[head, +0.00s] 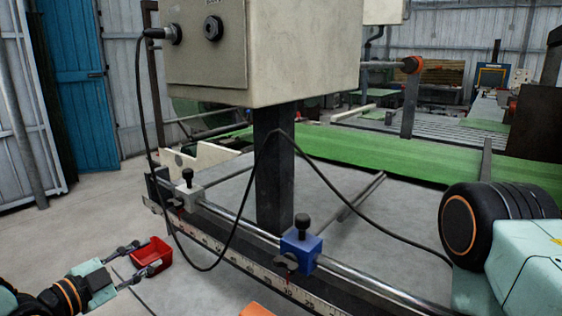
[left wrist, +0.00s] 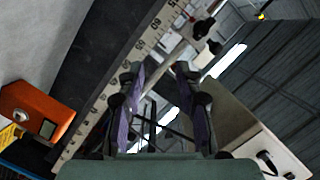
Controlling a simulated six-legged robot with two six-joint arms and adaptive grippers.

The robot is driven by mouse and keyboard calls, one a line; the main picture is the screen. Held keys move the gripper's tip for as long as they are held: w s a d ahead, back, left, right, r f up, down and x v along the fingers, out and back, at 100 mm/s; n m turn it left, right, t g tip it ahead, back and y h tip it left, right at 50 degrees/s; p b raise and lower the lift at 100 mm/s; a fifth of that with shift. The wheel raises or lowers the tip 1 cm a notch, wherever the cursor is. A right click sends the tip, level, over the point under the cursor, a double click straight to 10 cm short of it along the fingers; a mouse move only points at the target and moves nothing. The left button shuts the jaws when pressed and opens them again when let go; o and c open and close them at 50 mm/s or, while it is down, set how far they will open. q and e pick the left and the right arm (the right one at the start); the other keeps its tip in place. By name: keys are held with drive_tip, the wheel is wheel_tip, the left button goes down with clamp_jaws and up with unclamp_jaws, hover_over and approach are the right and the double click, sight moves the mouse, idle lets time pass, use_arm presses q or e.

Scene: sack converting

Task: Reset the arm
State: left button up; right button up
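My left gripper (head: 146,256) is at the lower left of the head view, low beside the left end of the scaled rail. Its two fingers are spread apart. In the left wrist view the same gripper (left wrist: 157,72) shows both fingers apart with nothing held between them. A small red bin (head: 152,255) appears at the fingertips in the head view; whether they touch it I cannot tell. My right arm (head: 530,260) shows at the right edge, and its gripper is out of view.
A scaled rail (head: 235,255) crosses the front, carrying a blue clamp block (head: 300,250) and a pale one (head: 188,196). A grey control box (head: 262,50) on a dark post (head: 273,165) has hanging black cables. A green belt (head: 400,155) lies behind. Floor at left is clear.

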use_arm(q)
drive_tip(key=s+d+f+n+g+y+b, duration=0.15)
drive_tip(key=s+f+n+g, duration=0.25)
drive_tip(key=s+f+n, duration=0.45)
drive_tip(key=s+d+f+n+g+y, duration=0.3)
drive_tip(key=s+f+n, duration=0.25)
drive_tip(key=f, duration=0.55)
drive_tip(key=s+f+n+g+y+b, duration=0.1)
drive_tip(key=s+f+g, duration=0.2)
drive_tip(key=s, duration=0.9)
drive_tip(key=s+f+n+g+y+b, duration=0.1)
drive_tip(key=s+f+g, duration=0.3)
drive_tip(key=s+f, duration=0.4)
drive_tip(key=s+d+y, duration=0.1)
drive_tip(key=s, duration=0.2)
drive_tip(key=shift+s, duration=0.35)
drive_tip(key=shift+f, duration=0.1)
